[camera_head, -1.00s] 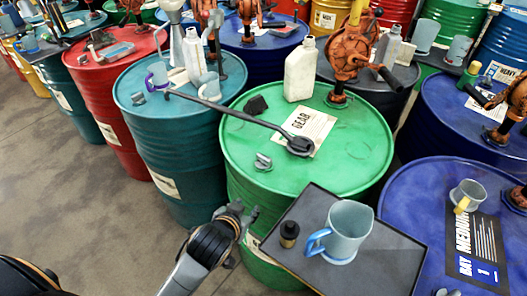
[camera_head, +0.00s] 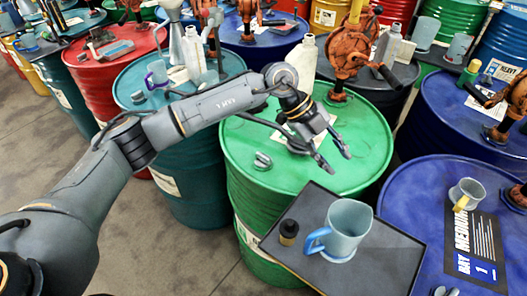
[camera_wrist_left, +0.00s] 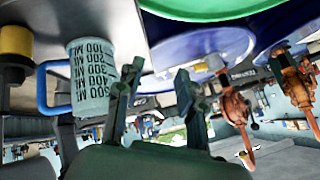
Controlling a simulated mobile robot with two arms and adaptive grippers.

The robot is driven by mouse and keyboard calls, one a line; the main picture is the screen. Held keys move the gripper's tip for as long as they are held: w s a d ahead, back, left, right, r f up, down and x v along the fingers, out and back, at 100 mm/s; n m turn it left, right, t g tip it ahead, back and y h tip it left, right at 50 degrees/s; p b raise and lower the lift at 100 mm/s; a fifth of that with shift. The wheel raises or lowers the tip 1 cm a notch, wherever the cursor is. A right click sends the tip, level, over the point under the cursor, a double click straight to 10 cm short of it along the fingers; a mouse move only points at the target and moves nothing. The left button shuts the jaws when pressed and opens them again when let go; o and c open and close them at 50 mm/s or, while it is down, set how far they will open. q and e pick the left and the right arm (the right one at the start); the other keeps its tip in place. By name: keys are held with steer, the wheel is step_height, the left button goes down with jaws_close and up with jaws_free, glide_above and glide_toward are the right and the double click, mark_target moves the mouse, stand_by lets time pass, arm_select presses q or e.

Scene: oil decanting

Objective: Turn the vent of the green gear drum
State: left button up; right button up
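The green gear drum (camera_head: 235,180) stands in the middle of the head view. A small grey winged cap, which looks like the vent (camera_head: 263,161), sits on the left front of its lid. My left gripper (camera_head: 334,158) is above the right front part of the lid, to the right of the cap. Its two fingers are apart with nothing between them. In the left wrist view the open fingers (camera_wrist_left: 155,90) show too, with the green drum (camera_wrist_left: 215,8) at the top edge. The cap is not visible in that view. My right gripper is not in view.
A dark tray (camera_head: 390,262) in front of the drum carries a blue-handled measuring jug (camera_head: 348,228) and a small dark bottle (camera_head: 288,232). A white jug (camera_head: 303,60) and rusty pump (camera_head: 350,52) stand at the back. My arm partly hides a long dark tool (camera_head: 262,122) and the label.

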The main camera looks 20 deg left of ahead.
arm_select(q)
steer(key=w+a+r+n+y, duration=0.1)
steer(key=w+a+y, duration=0.15)
steer(key=a, duration=0.35)
steer(key=w+a+n+y, duration=0.1)
steer(key=w+a+y, duration=0.15)
steer(key=a, duration=0.35)
step_height(320, 180, up, 2)
steer(key=n+y, duration=0.2)
steer(key=y, duration=0.1)
glide_above(263, 155)
steer(key=shift+t, duration=0.4)
step_height(263, 155, down, 12)
steer(key=p, duration=0.3)
steer(key=shift+r, duration=0.25)
steer(key=shift+f, duration=0.85)
steer(key=shift+c, duration=0.2)
jaws_close()
